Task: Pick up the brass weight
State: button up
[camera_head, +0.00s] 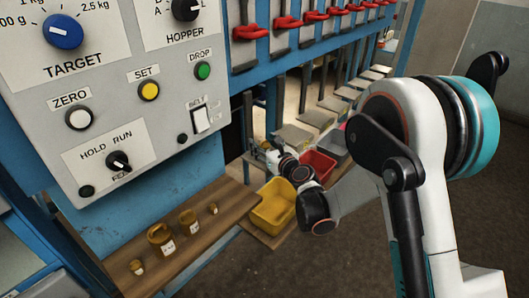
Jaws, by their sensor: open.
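Several brass weights stand on a brown wooden shelf (185,245) at the lower left, under the control panel. The biggest brass weight (160,238) has a white label. A smaller labelled brass weight (188,220) is to its right. A small brass weight (213,208) stands farther right, and another small brass weight (137,267) is nearest me at the left. I cannot tell which one the task means. My gripper (262,148) is small in view, beyond the shelf's far end and above the yellow bin. It is apart from the weights. Its fingers are partly hidden by my wrist.
A grey control panel (120,110) with knobs and buttons overhangs the shelf. A yellow bin (273,205), a red bin (318,165) and a grey bin (333,143) stand past the shelf. Red-handled clamps (288,22) line the blue frame. The floor (330,260) in front is clear.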

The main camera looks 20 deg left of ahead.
grip_shut()
jog(key=shift+r, duration=0.1)
